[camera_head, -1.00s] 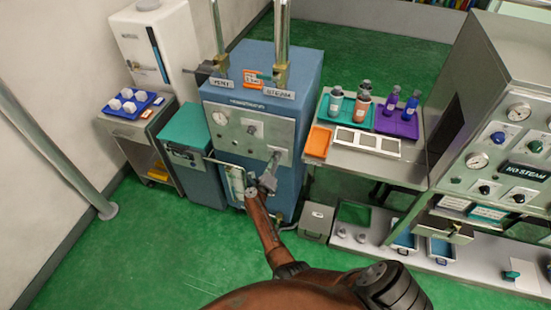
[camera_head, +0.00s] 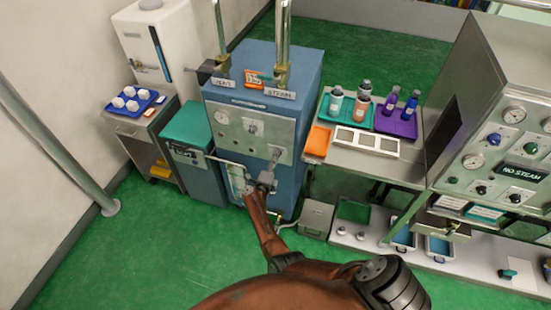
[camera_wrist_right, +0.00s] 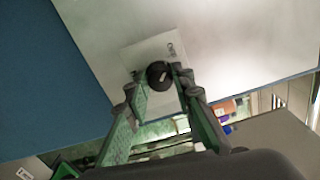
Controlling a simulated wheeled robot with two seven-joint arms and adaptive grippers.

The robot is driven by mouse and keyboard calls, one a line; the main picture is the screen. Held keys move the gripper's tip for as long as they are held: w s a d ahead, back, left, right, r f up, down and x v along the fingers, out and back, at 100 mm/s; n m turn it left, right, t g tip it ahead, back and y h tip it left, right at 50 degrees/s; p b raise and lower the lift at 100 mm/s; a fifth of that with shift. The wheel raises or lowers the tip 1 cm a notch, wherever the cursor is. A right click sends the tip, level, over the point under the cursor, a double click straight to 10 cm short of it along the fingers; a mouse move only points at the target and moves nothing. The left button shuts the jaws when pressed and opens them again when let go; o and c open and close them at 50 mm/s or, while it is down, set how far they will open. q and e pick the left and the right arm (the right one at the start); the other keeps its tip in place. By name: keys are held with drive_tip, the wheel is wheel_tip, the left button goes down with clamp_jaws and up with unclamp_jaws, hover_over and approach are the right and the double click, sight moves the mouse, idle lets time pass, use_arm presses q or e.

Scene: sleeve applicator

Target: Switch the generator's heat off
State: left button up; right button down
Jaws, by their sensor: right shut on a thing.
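The generator (camera_head: 250,90) is a blue cabinet with a pale control panel (camera_head: 235,138). The panel carries a round gauge (camera_head: 221,117) and a dark switch (camera_head: 253,126). My right gripper (camera_head: 273,158) reaches up to the panel's lower right. In the right wrist view a round black knob (camera_wrist_right: 159,74) with a pale pointer mark sits on a light plate (camera_wrist_right: 145,50). The plate's small lettering is too blurred to read surely. My right gripper (camera_wrist_right: 162,84) is shut on this knob, a finger on each side. In the head view the gripper hides the knob. My left gripper is out of view.
Vent and steam pipes rise from the generator's top. A teal-topped box (camera_head: 188,125) stands left of it. A grey box (camera_head: 317,218) sits on the floor. Green floor is clear in front.

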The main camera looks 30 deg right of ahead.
idle(0.3)
drive_tip(key=c, duration=1.7)
unclamp_jaws()
drive_tip(key=shift+o, duration=0.2)
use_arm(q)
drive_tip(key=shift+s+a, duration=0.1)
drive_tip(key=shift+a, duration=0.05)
